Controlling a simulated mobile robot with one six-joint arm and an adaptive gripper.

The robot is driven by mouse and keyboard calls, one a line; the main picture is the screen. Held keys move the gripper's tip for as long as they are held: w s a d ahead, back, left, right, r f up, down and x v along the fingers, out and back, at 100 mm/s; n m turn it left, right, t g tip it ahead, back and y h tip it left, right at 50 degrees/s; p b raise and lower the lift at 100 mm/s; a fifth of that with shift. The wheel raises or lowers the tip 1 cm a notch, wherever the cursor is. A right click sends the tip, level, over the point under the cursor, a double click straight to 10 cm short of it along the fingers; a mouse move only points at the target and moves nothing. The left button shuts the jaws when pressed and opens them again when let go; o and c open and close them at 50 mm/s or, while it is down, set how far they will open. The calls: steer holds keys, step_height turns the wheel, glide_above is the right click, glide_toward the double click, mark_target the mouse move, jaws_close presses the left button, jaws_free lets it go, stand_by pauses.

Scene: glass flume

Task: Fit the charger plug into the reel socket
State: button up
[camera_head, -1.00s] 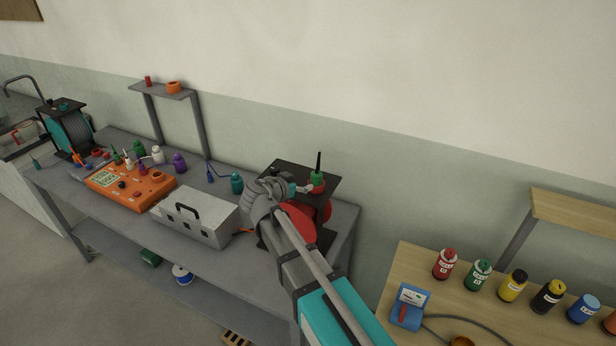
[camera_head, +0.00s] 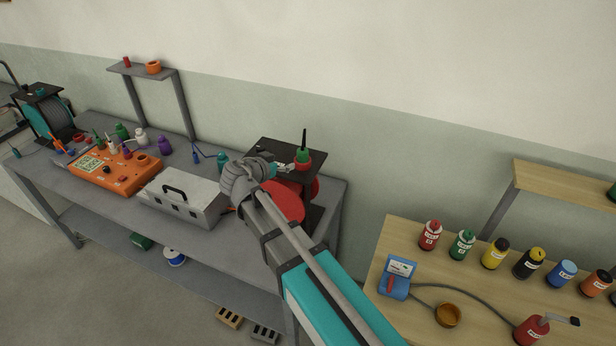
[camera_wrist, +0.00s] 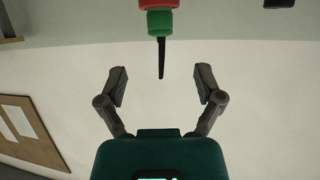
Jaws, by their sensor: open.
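A reel with a black frame (camera_head: 262,147) and a red drum (camera_head: 287,200) stands at the right end of the grey bench, partly hidden by my arm. On its top plate stands an upright red-and-green piece (camera_head: 303,157) with a thin black stem. I cannot tell whether it is the charger plug, and no socket opening can be made out. My gripper (camera_head: 282,167) is open and empty, just left of this piece. In the wrist view the piece (camera_wrist: 160,20) appears upside down, its black stem pointing between my open fingers (camera_wrist: 160,85), apart from them.
A silver box (camera_head: 182,196), an orange device (camera_head: 115,172) and several small bottles crowd the bench left of the reel. Another reel (camera_head: 42,112) stands at its far left. A wooden table (camera_head: 400,240) with bottles and a blue meter (camera_head: 398,277) is at right.

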steer(key=shift+d, duration=0.15)
steer(key=s+d+f+n+g+y, duration=0.1)
steer(key=s+d+f+g, duration=0.25)
steer(key=d, duration=0.65)
steer(key=s+d+f+n+g, duration=0.15)
steer(key=d+f+g, duration=0.25)
steer(key=d, duration=0.5)
steer(key=s+d+f+n+g+y, duration=0.3)
steer(key=s+d+f+g+y, duration=0.1)
steer(key=s+d, duration=0.5)
steer(key=shift+s+d+y, duration=0.25)
steer(key=shift+s+y, duration=0.55)
steer(key=shift+s, duration=0.35)
steer(key=shift+n, duration=0.25)
step_height(320, 180, down, 6)
steer(key=b, duration=0.6)
steer(key=shift+f, duration=0.15)
